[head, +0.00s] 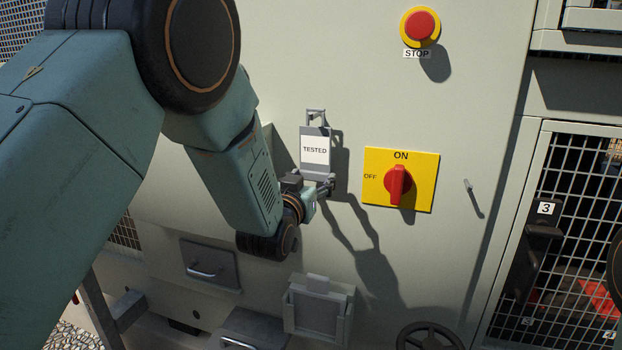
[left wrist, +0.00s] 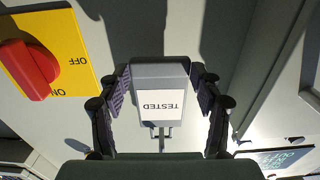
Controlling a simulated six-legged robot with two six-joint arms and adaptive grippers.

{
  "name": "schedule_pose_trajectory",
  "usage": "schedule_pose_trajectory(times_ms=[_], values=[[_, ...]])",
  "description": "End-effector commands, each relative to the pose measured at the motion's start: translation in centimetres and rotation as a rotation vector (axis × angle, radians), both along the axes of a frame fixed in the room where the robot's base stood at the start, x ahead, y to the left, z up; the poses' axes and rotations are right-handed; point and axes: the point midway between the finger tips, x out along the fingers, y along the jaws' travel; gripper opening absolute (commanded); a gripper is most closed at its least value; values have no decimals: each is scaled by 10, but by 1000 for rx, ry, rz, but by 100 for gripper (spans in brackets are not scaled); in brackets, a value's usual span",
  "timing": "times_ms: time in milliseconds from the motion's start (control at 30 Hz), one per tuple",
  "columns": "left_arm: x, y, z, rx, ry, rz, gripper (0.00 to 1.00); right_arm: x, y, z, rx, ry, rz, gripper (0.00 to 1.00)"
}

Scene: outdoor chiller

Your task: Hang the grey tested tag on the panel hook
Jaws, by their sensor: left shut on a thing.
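The grey tested tag (head: 315,167) has a white label reading TESTED and a loop at its top. My left gripper (head: 322,189) is shut on its lower part and holds it upright in front of the panel, loop up. In the left wrist view the tag (left wrist: 160,70) appears upside down between the two dark fingers of my left gripper (left wrist: 160,84). A small metal peg, which looks like the panel hook (head: 468,184), sticks out of the panel right of the yellow switch plate. The tag is well left of this peg and apart from it. My right gripper is not seen.
The red rotary switch (head: 397,182) on its yellow plate stands between tag and peg. A red stop button (head: 420,26) is above. A grey holder (head: 318,306) and a handwheel (head: 427,337) are below. A mesh door with a black handle (head: 543,225) is at right.

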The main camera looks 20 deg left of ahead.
Motion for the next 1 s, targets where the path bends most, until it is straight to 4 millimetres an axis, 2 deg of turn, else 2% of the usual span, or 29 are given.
schedule_pose_trajectory(times_ms=[200,233,500,767,867,1000], values=[[0,0,0,0,-1,0,2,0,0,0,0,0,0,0],[0,0,0,0,-2,0,67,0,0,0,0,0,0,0],[0,0,0,0,-1,0,90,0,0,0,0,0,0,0],[0,0,0,0,-1,0,91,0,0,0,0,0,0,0],[0,0,0,0,0,0,100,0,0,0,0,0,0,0],[0,0,0,0,0,0,100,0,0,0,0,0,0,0]])
